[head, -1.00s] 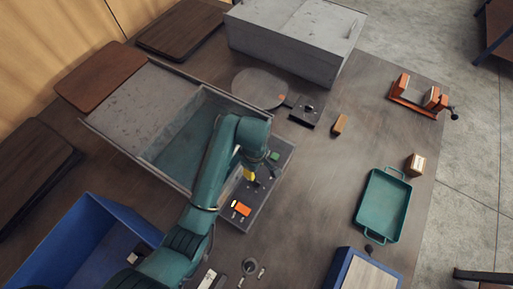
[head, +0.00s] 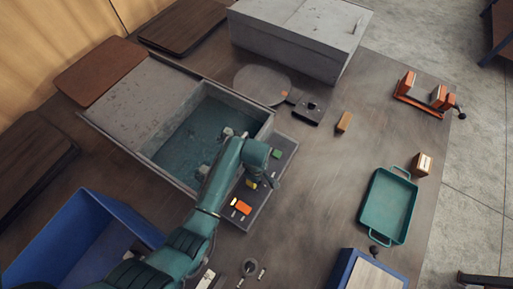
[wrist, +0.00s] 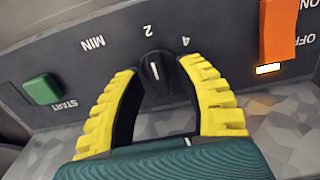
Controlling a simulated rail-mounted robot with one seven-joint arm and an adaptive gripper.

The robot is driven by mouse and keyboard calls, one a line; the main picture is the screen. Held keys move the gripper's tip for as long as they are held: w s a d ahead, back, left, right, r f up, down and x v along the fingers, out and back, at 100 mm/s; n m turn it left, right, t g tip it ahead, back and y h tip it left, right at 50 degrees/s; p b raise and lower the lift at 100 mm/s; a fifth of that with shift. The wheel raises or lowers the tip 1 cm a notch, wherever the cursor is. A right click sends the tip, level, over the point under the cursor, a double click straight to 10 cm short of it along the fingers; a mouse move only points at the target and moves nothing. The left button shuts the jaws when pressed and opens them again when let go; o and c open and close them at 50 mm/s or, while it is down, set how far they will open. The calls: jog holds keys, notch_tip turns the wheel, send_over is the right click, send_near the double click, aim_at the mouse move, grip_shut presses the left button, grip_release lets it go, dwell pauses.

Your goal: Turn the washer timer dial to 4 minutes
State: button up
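The timer dial (wrist: 155,68) is a small black knob on the grey control panel (wrist: 60,68) in the wrist view. Its white mark points up in the picture, toward the upside-down "2"; "4" is to its right and "MIN" to its left. My gripper (wrist: 158,67) has its two yellow fingers spread on either side of the dial, with a gap visible on both sides. In the head view, my gripper (head: 252,183) is low over the panel of the washer (head: 105,110), and my arm hides the dial there.
A green START button (wrist: 43,89) and an orange ON/OFF switch (wrist: 278,30) with a lit lamp flank the dial. The washer's basin (head: 205,135) holds water and pale objects.

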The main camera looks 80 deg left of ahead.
grip_shut()
jog(key=shift+m+p, duration=0.4)
jog(key=shift+r+m+p, duration=0.1)
jog(key=shift+m+p, duration=0.4)
jog(key=shift+m, duration=0.1)
jog(key=m+p, duration=0.2)
jog(key=m, duration=0.1)
jog(key=m+p, duration=0.1)
jog(key=m, duration=0.2)
jog(key=m+p, duration=0.1)
jog(key=m, duration=0.2)
jog(key=shift+w+f+m, duration=0.15)
jog(key=shift+f+m, duration=0.05)
jog(key=shift+m, duration=0.2)
